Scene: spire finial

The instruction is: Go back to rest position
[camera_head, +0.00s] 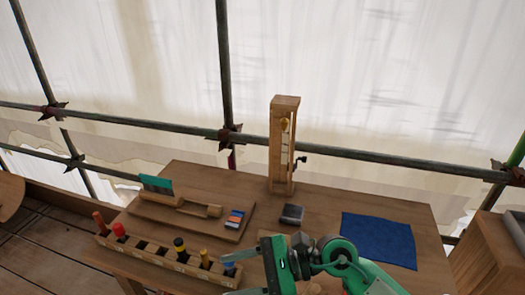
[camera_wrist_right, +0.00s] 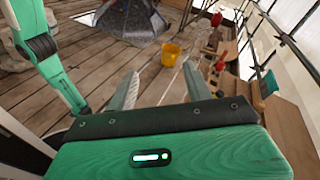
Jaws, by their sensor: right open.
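My right gripper (camera_head: 236,268) is over the front edge of the wooden table, at the near end of the tool rack, and its fingers point left. In the right wrist view my right gripper (camera_wrist_right: 160,85) has its two grey fingers wide apart with nothing between them. The deck shows through the gap. My left gripper is not seen in the head view. A green and black arm part, which looks like mine, shows at the left of the wrist view.
The tool rack (camera_head: 152,257) holds several handled tools close to my right gripper. A tall wooden stand (camera_head: 283,150), a dark block (camera_head: 291,214) and a blue cloth (camera_head: 379,240) are on the table (camera_head: 330,203). A yellow bucket (camera_wrist_right: 170,54) stands on the deck.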

